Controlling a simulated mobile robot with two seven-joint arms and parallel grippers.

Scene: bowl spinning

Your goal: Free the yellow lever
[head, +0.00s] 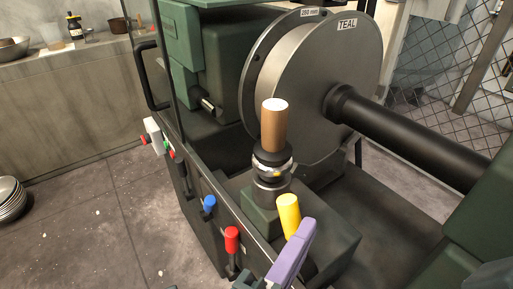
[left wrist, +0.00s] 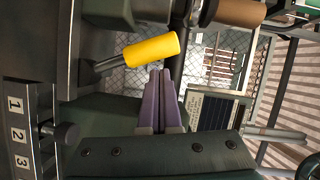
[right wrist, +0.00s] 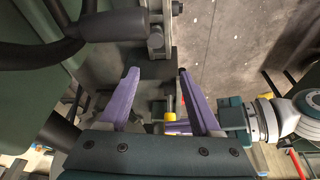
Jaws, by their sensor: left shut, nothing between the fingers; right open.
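The yellow lever (head: 289,215) has a cylindrical grip and stands tilted beside the post of the green machine. In the left wrist view the yellow lever (left wrist: 152,50) shows on a dark metal stem, close by the fingertips. My left gripper (head: 308,224) has purple fingers, which are shut and empty (left wrist: 160,73) just beside the yellow grip; I cannot tell whether they touch it. My right gripper (right wrist: 158,70) has its purple fingers spread wide with nothing held. A small yellow piece, likely the lever (right wrist: 170,107), shows beyond and between them.
A red lever (head: 232,240) and a blue knob (head: 209,204) stand along the machine's front edge. A brown-topped post (head: 274,128) rises behind the yellow lever. A large grey disc marked TEAL (head: 335,85) and a dark shaft (head: 415,135) fill the back right. A numbered plate (left wrist: 20,135) is near the left gripper.

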